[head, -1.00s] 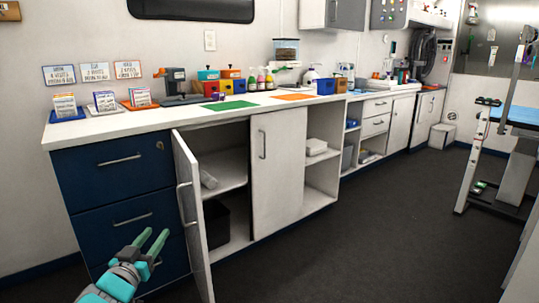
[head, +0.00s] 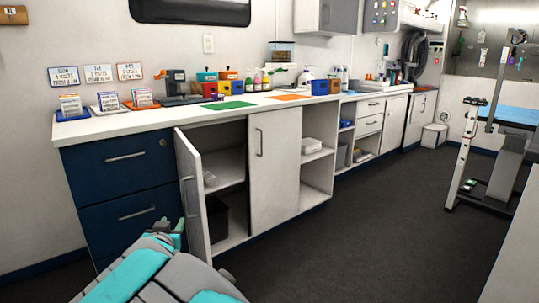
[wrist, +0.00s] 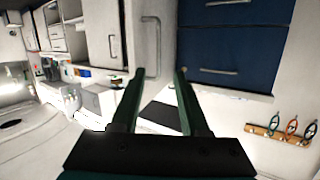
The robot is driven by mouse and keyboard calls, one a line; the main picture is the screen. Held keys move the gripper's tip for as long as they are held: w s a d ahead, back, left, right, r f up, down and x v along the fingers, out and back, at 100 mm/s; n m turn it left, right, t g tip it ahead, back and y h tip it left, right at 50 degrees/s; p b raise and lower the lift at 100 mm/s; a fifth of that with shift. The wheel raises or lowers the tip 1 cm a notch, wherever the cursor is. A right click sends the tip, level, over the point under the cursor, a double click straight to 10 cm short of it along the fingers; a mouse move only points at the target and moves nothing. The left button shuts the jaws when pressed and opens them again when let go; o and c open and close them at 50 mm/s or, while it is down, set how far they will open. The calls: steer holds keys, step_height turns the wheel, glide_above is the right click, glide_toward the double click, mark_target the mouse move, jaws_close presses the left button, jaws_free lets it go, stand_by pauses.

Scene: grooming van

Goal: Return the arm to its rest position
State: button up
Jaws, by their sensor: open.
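My arm reaches up from the bottom of the head view, with its grey and turquoise links in front. My gripper (head: 172,230) is at its far end, in front of the navy drawers and left of the open cabinet door, partly hidden by the arm. In the wrist view my gripper (wrist: 157,73) shows two dark green fingers spread apart with nothing held between them. The white cabinet door (head: 190,195) stands ajar. Its handle shows beyond the fingers in the wrist view.
The navy drawers (head: 120,168) are shut. The white counter (head: 180,120) holds card holders, bottles, coloured bins and green and orange mats. A grooming table (head: 515,115) stands at the right. The dark floor (head: 350,235) between is clear.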

steer(key=s+d+f+n+g+y, duration=0.15)
steer(key=s+d+g, duration=0.3)
steer(key=d, duration=0.45)
steer(key=s+d+f+g, duration=0.3)
steer(key=s+d, duration=0.2)
steer(key=d, duration=0.4)
steer(key=s+d+f+g+h, duration=0.1)
steer(key=s+d+g, duration=0.2)
steer(key=s+d, duration=0.4)
steer(key=s+d+f+m+g+h, duration=0.1)
steer(key=s+d+f+g, duration=0.1)
steer(key=s+d, duration=0.6)
steer(key=s+d+f+m+g+h, duration=0.1)
steer(key=s+d+g, duration=0.3)
steer(key=s, duration=1.2)
steer(key=d+f, duration=0.1)
steer(key=d, duration=0.2)
steer(key=shift+s+d+h, duration=0.15)
steer(key=shift+s+h, duration=0.15)
steer(key=shift+h, duration=0.05)
steer(key=shift+g, duration=0.25)
